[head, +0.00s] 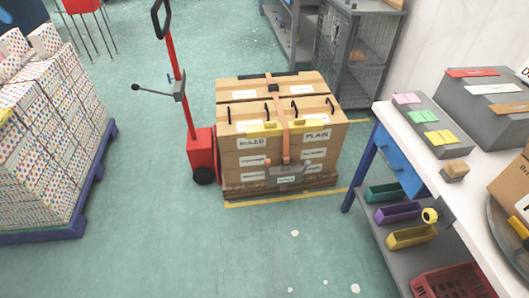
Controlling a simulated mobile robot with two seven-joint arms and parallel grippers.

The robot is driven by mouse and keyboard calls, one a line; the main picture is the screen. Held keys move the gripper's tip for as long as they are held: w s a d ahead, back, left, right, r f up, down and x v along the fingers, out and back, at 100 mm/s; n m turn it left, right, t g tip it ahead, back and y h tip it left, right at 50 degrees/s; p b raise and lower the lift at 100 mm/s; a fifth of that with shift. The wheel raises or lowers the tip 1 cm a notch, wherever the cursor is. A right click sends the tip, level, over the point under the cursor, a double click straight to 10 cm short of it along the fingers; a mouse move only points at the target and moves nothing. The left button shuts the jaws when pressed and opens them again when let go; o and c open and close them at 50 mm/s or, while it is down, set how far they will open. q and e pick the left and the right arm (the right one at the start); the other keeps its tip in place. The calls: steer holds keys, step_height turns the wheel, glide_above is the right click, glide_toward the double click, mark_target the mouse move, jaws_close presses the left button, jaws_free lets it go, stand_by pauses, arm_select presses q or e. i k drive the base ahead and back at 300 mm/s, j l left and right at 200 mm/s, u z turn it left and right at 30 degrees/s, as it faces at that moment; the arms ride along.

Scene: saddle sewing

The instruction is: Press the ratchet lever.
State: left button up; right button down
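A small dark buckle (273,87) sits on the strap on top. Neither of my grippers is in view.
A red pallet truck (200,150) stands left of the crate; its lever with a dark knob (136,87) sticks out left. Dotted stacks (40,130) on a blue pallet (75,220) are at left. A white-topped bench (447,188) is at right. Floor in front is clear.

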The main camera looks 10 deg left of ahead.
mark_target(267, 161)
steer(key=i+j+z, duration=0.15)
steer(key=i+j, duration=1.35)
steer(key=i, duration=0.15)
